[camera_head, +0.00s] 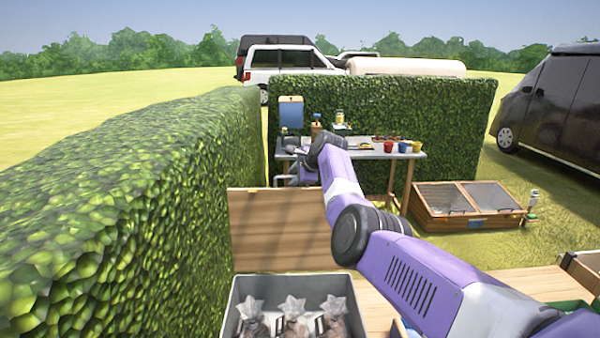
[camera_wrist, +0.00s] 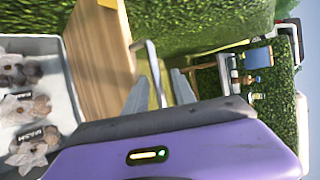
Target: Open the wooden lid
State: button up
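A wooden panel (camera_head: 280,230) stands upright behind the grey bin in the head view; it looks like the wooden lid. In the wrist view the panel (camera_wrist: 98,65) is at the left, and a curved metal bar, apparently its handle (camera_wrist: 153,70), extends beside its edge. My gripper (camera_wrist: 162,82) has its two grey fingers apart, with the bar showing between them. Whether they touch the bar cannot be told. In the head view my gripper is small, near the panel's top right corner, and partly hidden by my arm.
A tall hedge (camera_head: 130,200) runs along the left. A work table (camera_head: 375,153) with pots stands behind, and a cold frame (camera_head: 465,205) with glazed lids lies on the grass at the right.

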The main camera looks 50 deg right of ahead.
jog(key=b+v, duration=0.1)
jog(key=v, duration=0.5)
jog(key=shift+s+r, duration=0.2)
jog(key=shift+a, duration=0.1)
dwell(0.5)
